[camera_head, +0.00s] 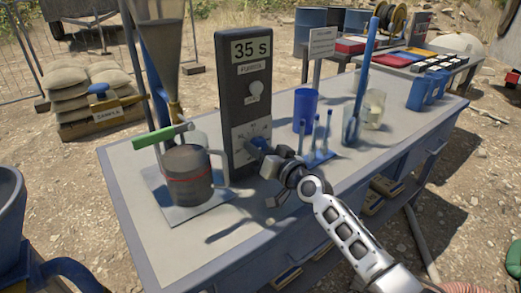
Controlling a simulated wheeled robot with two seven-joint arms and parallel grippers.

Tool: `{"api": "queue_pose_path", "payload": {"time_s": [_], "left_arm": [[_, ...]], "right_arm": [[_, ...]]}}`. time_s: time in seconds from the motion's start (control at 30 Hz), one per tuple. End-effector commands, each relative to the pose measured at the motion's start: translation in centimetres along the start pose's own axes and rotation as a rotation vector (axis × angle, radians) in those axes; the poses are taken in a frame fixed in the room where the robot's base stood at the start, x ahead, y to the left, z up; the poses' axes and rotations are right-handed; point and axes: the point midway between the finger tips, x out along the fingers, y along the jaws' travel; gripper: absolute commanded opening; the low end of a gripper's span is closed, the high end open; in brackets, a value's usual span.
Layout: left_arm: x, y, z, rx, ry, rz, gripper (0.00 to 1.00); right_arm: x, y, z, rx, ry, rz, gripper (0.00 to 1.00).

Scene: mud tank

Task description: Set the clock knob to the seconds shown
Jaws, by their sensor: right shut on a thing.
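The dark upright clock (229,95) stands on the bench. Its top sign reads "35 S", with a lower plate and a small white bulb-like part on its front. My right gripper (266,154) comes in from the lower right and is shut on the knob. The fingers hide part of the knob and dial, so I cannot tell which mark it points to. My left gripper is not in view.
On the bench (130,215), a dark grey cup with a red line (187,178) stands left of the clock under a funnel (163,50). A blue cup (305,108), a blue stand (318,155) and glass jars (374,108) stand to the right.

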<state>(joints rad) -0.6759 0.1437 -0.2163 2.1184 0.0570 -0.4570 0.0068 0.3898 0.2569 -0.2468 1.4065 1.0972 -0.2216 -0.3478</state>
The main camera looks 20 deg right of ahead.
Motion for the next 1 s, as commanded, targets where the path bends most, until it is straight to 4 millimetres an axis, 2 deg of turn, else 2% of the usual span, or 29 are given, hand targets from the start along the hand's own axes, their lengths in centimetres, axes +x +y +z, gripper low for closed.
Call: {"api": "queue_pose_path", "payload": {"time_s": [0.6, 1.0], "left_arm": [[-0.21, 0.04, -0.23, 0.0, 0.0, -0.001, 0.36], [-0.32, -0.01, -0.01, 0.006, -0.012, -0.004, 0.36]], "right_arm": [[-0.01, -0.3, -0.09, 0.591, 0.0, 0.0, 0.18], [-0.03, -0.33, -0.17, 0.895, 0.0, 0.001, 0.18]]}}
